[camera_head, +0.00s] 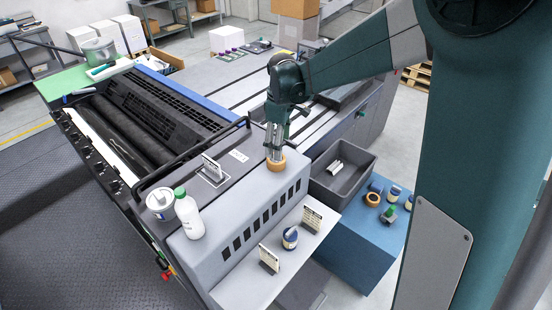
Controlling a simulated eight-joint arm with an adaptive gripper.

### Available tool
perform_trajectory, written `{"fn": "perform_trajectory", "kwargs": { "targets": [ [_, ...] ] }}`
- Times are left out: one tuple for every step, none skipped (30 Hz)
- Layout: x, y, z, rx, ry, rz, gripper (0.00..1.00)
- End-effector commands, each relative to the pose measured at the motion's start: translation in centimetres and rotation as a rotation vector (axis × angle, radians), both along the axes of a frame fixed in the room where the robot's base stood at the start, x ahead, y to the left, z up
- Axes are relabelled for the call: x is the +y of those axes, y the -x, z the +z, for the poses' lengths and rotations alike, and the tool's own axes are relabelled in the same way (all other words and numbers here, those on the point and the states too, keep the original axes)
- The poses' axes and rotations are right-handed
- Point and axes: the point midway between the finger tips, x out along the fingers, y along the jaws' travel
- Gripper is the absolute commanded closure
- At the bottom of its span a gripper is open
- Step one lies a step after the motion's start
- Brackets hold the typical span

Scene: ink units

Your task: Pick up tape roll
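A tan, ring-shaped tape roll (276,167) is on or just above the grey top of the machine housing, near its right edge. My gripper (275,154) points down directly over it, its fingertips at the roll's upper side. The fingers look close together and overlap the roll's far rim, so I cannot tell whether they grip it. A second tan ring (372,200), also like a tape roll, lies on the blue stand (362,232) at the right.
A white bottle with a green cap (188,216) and a white tub (161,205) stand left on the housing. A grey open bin (350,192) is right of it. A lower shelf holds small upright cards (269,260) and a jar (290,239).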

Motion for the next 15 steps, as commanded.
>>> {"fn": "perform_trajectory", "kwargs": {
  "targets": [
    [0.4,-0.6,-0.2,0.008,0.002,0.017,0.37],
    [0.6,-0.9,-0.4,0.013,0.003,0.029,0.37],
    [0.9,-1.2,-0.7,0.02,0.005,0.042,0.37],
    [1.1,-1.4,-0.9,0.026,0.007,0.05,0.37],
    [1.2,-1.6,-1.1,0.03,0.007,0.059,0.37],
    [1.4,-1.8,-1.3,0.035,0.009,0.069,0.37],
    [1.5,-2.0,-1.5,0.037,0.01,0.075,0.37],
    [1.6,-2.1,-1.6,0.04,0.01,0.08,0.37],
    [1.6,-2.2,-1.8,0.043,0.011,0.085,0.37],
    [1.7,-2.2,-1.8,0.044,0.011,0.089,0.37],
    [1.7,-2.3,-1.9,0.046,0.012,0.092,0.37],
    [1.8,-2.3,-2.0,0.048,0.011,0.094,0.37],
    [1.8,-2.3,-2.0,0.048,0.012,0.096,0.37],
    [1.8,-2.4,-2.1,0.049,0.012,0.097,0.37],
    [1.8,-2.4,-2.1,0.049,0.012,0.097,0.37]
  ]
}}
